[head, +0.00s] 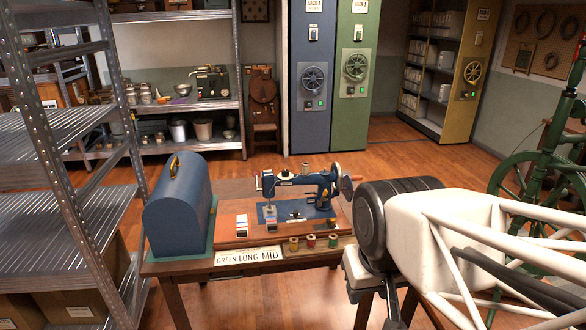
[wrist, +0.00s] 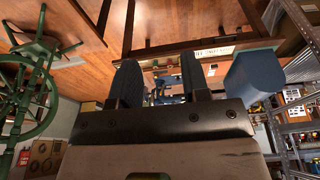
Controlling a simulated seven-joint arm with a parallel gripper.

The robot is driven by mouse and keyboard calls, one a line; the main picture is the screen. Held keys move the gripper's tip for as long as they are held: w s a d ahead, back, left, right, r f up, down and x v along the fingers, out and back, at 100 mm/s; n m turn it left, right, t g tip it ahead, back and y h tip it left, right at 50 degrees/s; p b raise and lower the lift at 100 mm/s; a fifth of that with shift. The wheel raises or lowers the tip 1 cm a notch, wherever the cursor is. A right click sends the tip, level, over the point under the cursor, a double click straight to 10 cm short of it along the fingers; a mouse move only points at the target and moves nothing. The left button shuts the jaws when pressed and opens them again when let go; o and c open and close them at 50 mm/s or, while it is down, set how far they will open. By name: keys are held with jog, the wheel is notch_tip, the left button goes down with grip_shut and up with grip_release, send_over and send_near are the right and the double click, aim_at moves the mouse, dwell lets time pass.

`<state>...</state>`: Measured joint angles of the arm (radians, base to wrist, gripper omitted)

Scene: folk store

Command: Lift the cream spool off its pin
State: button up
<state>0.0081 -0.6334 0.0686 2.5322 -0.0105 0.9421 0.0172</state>
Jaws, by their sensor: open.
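A blue sewing machine (head: 300,190) stands on a wooden table (head: 190,262). A small pale spool (head: 305,170) sits upright on top of its arm; it looks like the cream spool, and its pin is too small to make out. My gripper (wrist: 160,72) is open and empty in the wrist view, with the sewing machine (wrist: 167,88) seen small and partly hidden beyond its fingers. The spool cannot be made out there. In the head view my arm reaches in from the right, to the right of the machine and apart from the spool.
A blue domed case (head: 178,210) stands at the table's left. Yellow (head: 294,244), red (head: 311,241) and green (head: 333,241) spools line the front edge, right of a paper label (head: 248,256). Metal shelving (head: 75,130) is at left, a green wheeled frame (head: 545,170) at right.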

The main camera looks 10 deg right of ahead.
jog(key=o, duration=0.3)
jog(key=w+d+r, duration=0.1)
jog(key=w+r, duration=0.2)
jog(key=w, duration=1)
jog(key=w+r+g, duration=0.1)
jog(key=w+r, duration=0.3)
jog(key=w, duration=0.9)
jog(key=w+d+r, duration=0.1)
jog(key=w+r, duration=0.2)
jog(key=w, duration=0.9)
jog(key=w+d+f, duration=0.1)
jog(key=w+f, duration=0.3)
jog(key=w, duration=0.8)
jog(key=w+d+f+g, duration=0.1)
jog(key=w+f, duration=0.4)
jog(key=w, duration=0.7)
jog(key=w+d+f, duration=0.1)
jog(key=w+f, duration=0.4)
jog(key=w, duration=0.7)
jog(key=shift+w+f+g, duration=0.2)
jog(key=shift+f+g, duration=0.05)
jog(key=shift+g, duration=0.05)
